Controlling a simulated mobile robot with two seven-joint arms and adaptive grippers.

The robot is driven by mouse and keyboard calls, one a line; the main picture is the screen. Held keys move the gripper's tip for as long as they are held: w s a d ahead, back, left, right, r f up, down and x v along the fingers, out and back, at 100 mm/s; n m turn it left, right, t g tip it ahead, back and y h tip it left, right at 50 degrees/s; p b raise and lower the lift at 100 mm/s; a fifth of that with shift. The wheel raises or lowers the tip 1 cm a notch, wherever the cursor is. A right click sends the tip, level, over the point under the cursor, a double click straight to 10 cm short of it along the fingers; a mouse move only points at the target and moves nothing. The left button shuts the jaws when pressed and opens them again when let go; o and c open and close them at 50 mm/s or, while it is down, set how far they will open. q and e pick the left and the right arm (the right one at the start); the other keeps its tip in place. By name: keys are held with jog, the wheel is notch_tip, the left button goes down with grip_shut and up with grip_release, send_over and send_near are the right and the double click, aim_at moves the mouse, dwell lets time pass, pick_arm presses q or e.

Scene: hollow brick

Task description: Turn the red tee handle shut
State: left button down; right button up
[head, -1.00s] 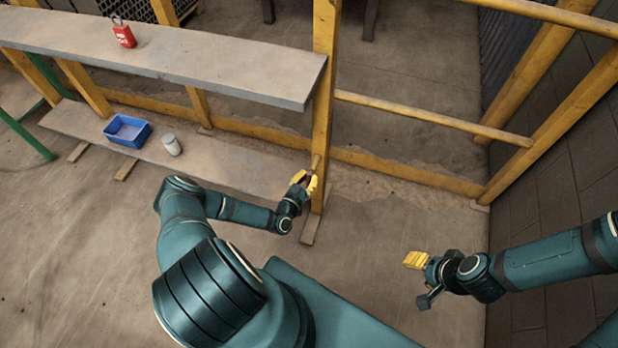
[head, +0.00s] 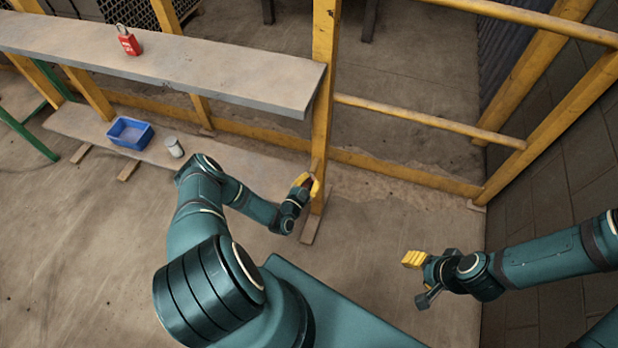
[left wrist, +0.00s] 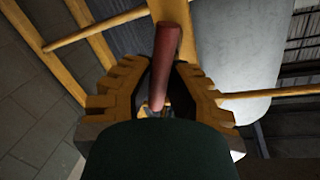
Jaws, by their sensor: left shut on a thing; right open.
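The red tee handle (left wrist: 168,55) shows in the left wrist view as a dark red bar between my left gripper's yellow fingers. In the head view it is mostly hidden by the gripper, at the yellow post. My left gripper (head: 308,183) is shut on the handle; it also shows in the left wrist view (left wrist: 160,92), with toothed fingers either side of the bar. The handle's mount is largely hidden behind my wrist. My right gripper (head: 413,259) is in the lower right of the head view, empty and away from the post.
A grey shelf (head: 230,75) runs left from the yellow post (head: 324,110), with a red padlock (head: 129,41) on it. A lower board (head: 80,122) holds a blue bin (head: 130,132) and a grey can (head: 174,147). Yellow rails (head: 430,118) and a block wall (head: 560,170) stand right.

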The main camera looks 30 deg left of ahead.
pick_arm(q)
jog(key=m+p, duration=0.2)
jog(key=m, duration=0.1)
jog(key=shift+d+g, duration=0.3)
jog(key=m+p, duration=0.1)
jog(key=m, duration=0.1)
jog(key=shift+d+f+m+g+y, duration=0.1)
jog(key=shift+m+g+y, duration=0.2)
jog(key=shift+m+y, duration=0.1)
jog(key=m+p, duration=0.1)
jog(key=m, duration=0.1)
jog(key=shift+f+m+y, duration=0.15)
jog(key=shift+m+y, duration=0.25)
jog(key=shift+f+m+y, duration=0.2)
jog(key=shift+m+y, duration=0.2)
jog(key=shift+m, duration=0.6)
jog(key=c, duration=1)
grip_release()
jog(key=shift+o, duration=0.2)
